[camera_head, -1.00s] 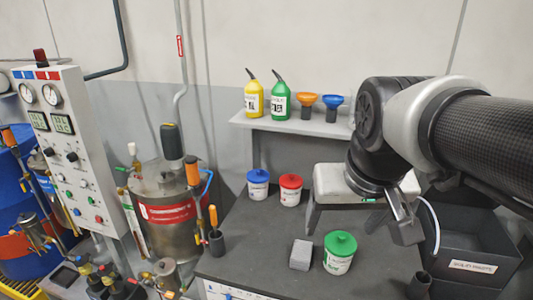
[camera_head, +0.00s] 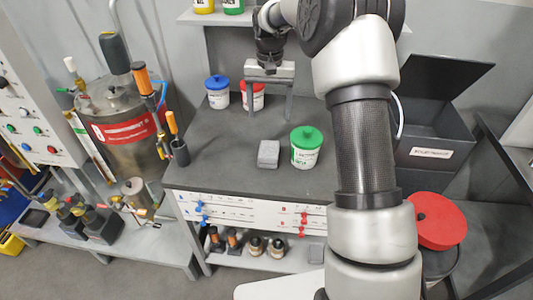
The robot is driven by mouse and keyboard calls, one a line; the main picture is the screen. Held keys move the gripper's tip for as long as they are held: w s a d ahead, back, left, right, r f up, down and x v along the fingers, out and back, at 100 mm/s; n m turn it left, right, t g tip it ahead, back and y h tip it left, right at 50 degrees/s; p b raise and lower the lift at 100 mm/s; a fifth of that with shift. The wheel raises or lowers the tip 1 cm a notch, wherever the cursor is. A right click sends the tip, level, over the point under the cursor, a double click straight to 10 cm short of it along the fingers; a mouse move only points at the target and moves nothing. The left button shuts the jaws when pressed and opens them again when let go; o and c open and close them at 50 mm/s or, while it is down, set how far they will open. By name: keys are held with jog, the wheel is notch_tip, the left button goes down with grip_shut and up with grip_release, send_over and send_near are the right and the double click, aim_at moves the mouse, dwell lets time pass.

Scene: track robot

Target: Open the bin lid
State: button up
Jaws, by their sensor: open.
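A dark grey box-shaped bin (camera_head: 432,178) with a white label stands at the right end of the bench. A dark panel (camera_head: 445,88) rises behind its opening, and I cannot tell whether it is a raised lid. A round red lid (camera_head: 440,222) sits on a dark cylindrical container (camera_head: 440,262) at the lower right, partly hidden by my arm. I cannot tell which one is the task's bin. My gripper (camera_head: 269,108) is open and empty, fingers pointing down over the back of the bench. It is far from both, in front of the red-lidded tub (camera_head: 258,99) in this view.
A blue-lidded tub (camera_head: 218,93), a grey block (camera_head: 268,154) and a green-lidded tub (camera_head: 305,149) stand on the dark bench (camera_head: 215,143). A metal vessel (camera_head: 128,132) and tool holder (camera_head: 179,151) stand left. My arm crosses the right side.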

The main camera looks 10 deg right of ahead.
aim_at(269, 149)
notch_tip(269, 149, down, 17)
jog(key=shift+f+p, duration=0.1)
jog(key=shift+p, duration=0.3)
jog(key=c, duration=1.2)
jog(key=shift+o, duration=0.2)
